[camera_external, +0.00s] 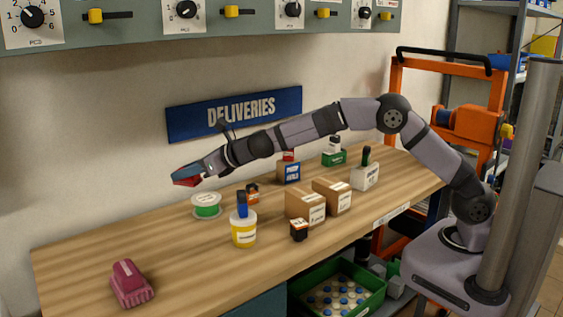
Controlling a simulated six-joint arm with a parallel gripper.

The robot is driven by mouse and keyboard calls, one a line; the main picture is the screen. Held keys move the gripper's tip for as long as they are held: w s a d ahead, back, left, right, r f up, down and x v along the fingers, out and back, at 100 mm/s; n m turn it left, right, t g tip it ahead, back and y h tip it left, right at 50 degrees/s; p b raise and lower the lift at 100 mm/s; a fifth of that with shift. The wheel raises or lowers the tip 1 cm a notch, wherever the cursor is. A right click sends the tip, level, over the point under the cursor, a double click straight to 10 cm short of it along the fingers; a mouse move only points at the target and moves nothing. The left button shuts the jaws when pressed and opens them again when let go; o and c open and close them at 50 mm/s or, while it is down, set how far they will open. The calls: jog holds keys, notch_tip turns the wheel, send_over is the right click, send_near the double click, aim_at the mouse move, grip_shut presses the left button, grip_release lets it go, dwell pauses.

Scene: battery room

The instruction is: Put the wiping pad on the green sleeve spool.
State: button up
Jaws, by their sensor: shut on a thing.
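My gripper (198,171) is at the left end of my outstretched arm, in the air above the table. It is shut on a small flat blue-and-red thing, which I take to be the wiping pad (186,177). The pad is slightly tilted, and the fingers partly hide it. The green sleeve spool (207,211) has white flanges and a green middle. It stands on the wooden table below the pad and a little to its right in the picture. Nothing lies on its top, and the pad is apart from it.
A yellow-and-white tub (243,236) with a blue-topped thing stands right of the spool. A small orange-and-black thing (252,193) is behind it. Cardboard boxes (305,208) stand further right. A magenta block-like thing (131,284) lies at front left. The table's left part is mostly clear.

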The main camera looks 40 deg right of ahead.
aim_at(207, 198)
jog(key=w+d+r+n+g+y, duration=0.2)
jog(key=d+r+n+y, duration=0.1)
jog(key=d, duration=0.3)
jog(key=shift+f+b, duration=2.15)
jog(key=shift+f, duration=2.95)
jog(key=shift+f, duration=0.2)
jog(key=o, duration=1.1)
jog(key=shift+d+r, duration=0.1)
jog(key=shift+r, duration=0.15)
jog(key=b+v, duration=0.2)
jog(key=v, duration=1)
